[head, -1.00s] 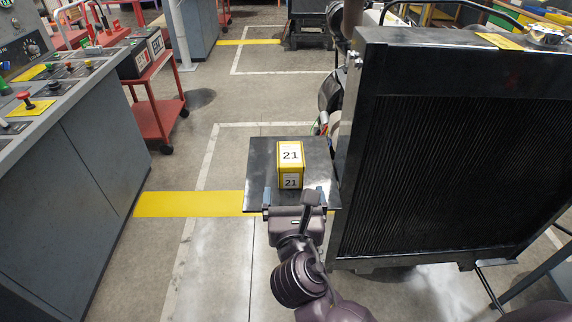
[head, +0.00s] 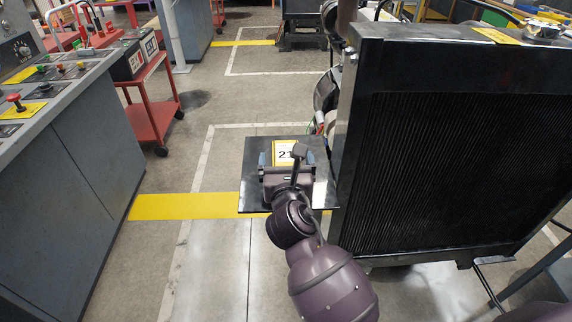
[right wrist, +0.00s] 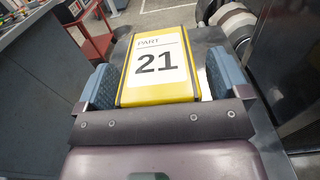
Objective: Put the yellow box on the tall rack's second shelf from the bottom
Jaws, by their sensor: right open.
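The yellow box (head: 284,147) stands on a black square plate (head: 254,197) beside the big radiator. It has a white label reading "PART 21", plain in the right wrist view (right wrist: 160,64). My right gripper (head: 287,158) is over the plate with its open fingers on either side of the box. In the right wrist view the blue finger pads (right wrist: 99,86) flank the box, with a small gap on each side. My arm hides the box's lower front in the head view. I see no tall rack and no left gripper.
A large black radiator (head: 440,160) stands close to the plate's right side. A grey control console (head: 80,160) is at the left, with a red cart (head: 152,105) behind it. Open floor (head: 205,240) lies between console and plate.

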